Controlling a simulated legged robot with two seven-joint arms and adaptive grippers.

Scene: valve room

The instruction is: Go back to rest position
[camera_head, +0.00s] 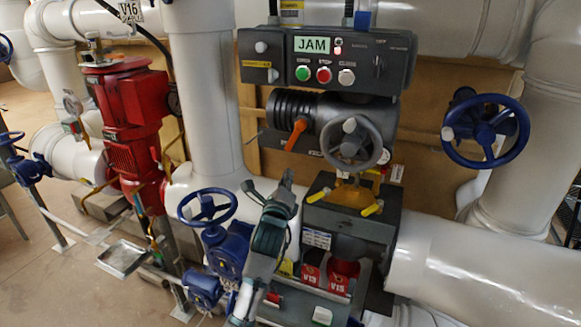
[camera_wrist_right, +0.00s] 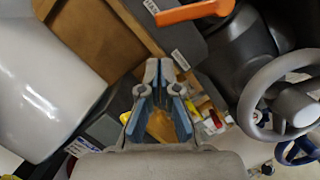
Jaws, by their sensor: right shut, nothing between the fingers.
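My right arm rises from the bottom middle of the head view, and its gripper (camera_head: 286,182) points up and away in front of the grey valve block. In the right wrist view the gripper's two fingers (camera_wrist_right: 158,70) come together at their tips with nothing between them. The gripper is apart from the grey handwheel (camera_head: 352,143), which stands to its right; that wheel (camera_wrist_right: 283,97) also shows at the right of the wrist view. My left gripper is not in view.
A JAM control box (camera_head: 327,60) hangs above the orange lever (camera_head: 296,134). Blue handwheels stand at the right (camera_head: 485,131) and just left of my arm (camera_head: 207,207). A red pump (camera_head: 135,110) and white pipes (camera_head: 200,90) fill the left. Bare floor shows at far left.

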